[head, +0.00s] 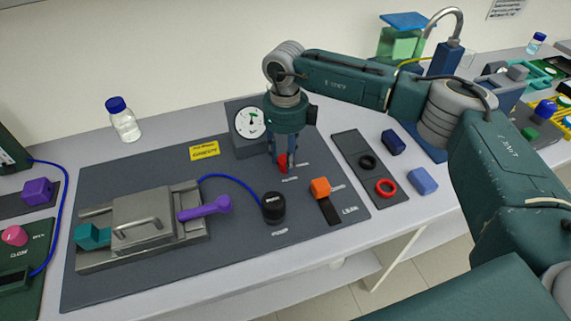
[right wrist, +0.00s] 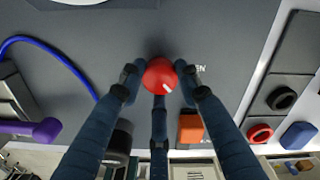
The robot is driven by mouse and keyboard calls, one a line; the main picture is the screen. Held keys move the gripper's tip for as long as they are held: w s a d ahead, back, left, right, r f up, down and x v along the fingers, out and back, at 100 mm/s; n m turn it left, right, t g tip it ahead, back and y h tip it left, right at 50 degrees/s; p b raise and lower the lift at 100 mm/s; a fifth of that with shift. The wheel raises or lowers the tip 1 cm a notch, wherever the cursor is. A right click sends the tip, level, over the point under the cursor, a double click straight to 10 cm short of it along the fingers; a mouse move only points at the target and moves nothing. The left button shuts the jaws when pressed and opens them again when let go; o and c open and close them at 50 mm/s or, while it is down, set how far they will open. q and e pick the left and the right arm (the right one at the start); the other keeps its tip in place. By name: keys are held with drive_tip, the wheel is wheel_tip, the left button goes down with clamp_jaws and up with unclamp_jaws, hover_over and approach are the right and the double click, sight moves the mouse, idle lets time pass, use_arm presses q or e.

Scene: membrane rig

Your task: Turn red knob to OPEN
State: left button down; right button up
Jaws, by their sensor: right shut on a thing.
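The red knob (head: 283,168) stands on the dark grey mat (head: 100,285), in front of the round gauge. It also shows in the right wrist view (right wrist: 160,76) as a round red top with a white mark pointing to the lower right. My right gripper (head: 285,160) comes down on the knob from above and is shut on it, with fingers on both sides. Part of a printed label, ending in "EN", shows beside the right finger in the right wrist view. The fingers hide much of the knob in the head view. My left gripper is not in view.
A white-faced gauge (head: 250,123) stands just behind the knob. A black knob (head: 273,208) and an orange-handled lever (head: 321,188) are close in front. A metal membrane cell (head: 145,222) with a purple handle (head: 205,208) lies to the left. A tray with rings (head: 349,148) is at right.

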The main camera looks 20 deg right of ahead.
drive_tip(key=n+b, duration=0.4)
drive_tip(key=shift+w+n, duration=0.15)
drive_tip(key=shift+n, duration=0.15)
drive_tip(key=n+b, duration=0.1)
drive_tip(key=n, duration=0.2)
drive_tip(key=shift+b, duration=0.4)
drive_tip(key=shift+r+n+b, duration=0.15)
drive_tip(key=shift+n+b, duration=0.25)
drive_tip(key=shift+n, duration=0.4)
drive_tip(key=o, duration=1.2)
drive_tip(key=shift+c, duration=0.2)
drive_tip(key=shift+a, duration=0.1)
